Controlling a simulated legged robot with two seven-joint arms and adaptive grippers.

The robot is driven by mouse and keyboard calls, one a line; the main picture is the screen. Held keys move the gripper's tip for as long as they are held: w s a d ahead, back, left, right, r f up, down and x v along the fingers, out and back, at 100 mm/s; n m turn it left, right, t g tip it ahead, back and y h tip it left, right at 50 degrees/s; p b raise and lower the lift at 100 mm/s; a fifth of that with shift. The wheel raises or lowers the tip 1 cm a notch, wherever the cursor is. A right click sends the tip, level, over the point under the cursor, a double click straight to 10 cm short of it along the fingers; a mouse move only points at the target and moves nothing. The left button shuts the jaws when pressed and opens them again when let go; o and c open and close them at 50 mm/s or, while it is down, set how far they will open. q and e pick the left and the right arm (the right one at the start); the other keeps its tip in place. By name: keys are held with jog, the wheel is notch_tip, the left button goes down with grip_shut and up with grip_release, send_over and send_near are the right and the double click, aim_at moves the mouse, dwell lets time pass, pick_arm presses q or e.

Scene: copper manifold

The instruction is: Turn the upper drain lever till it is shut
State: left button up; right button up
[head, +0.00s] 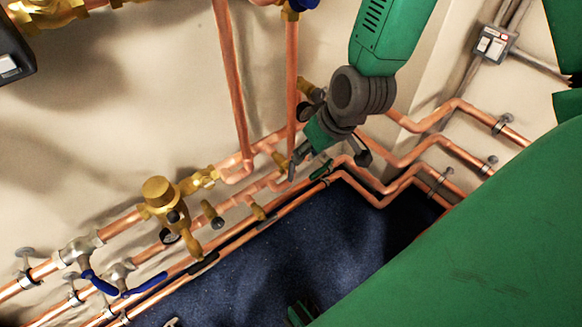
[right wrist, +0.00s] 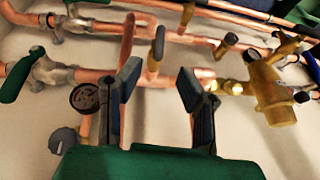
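My right gripper (head: 297,160) is at the copper pipes in the middle of the head view, pointing down and left. In the right wrist view its two fingers (right wrist: 160,72) are apart, with nothing gripped. A small brass drain valve (right wrist: 153,66) with a dark lever (right wrist: 158,43) shows between and beyond the fingertips. The lever lies roughly in line with the valve body. I cannot tell whether a finger touches it. In the head view this valve is mostly hidden by the gripper. Another brass drain valve (right wrist: 222,46) is to its right.
A brass regulator (head: 160,193) sits on the upper pipe to the left, also in the right wrist view (right wrist: 268,85). Blue lever handles (head: 145,285) are at lower left. A round gauge (right wrist: 86,97) and a green lever (right wrist: 15,78) lie left of the fingers. Dark blue floor (head: 270,265) is open below.

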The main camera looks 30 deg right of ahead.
aim_at(294, 169)
jog(key=b+x, duration=0.4)
jog(key=x, duration=0.7)
grip_shut()
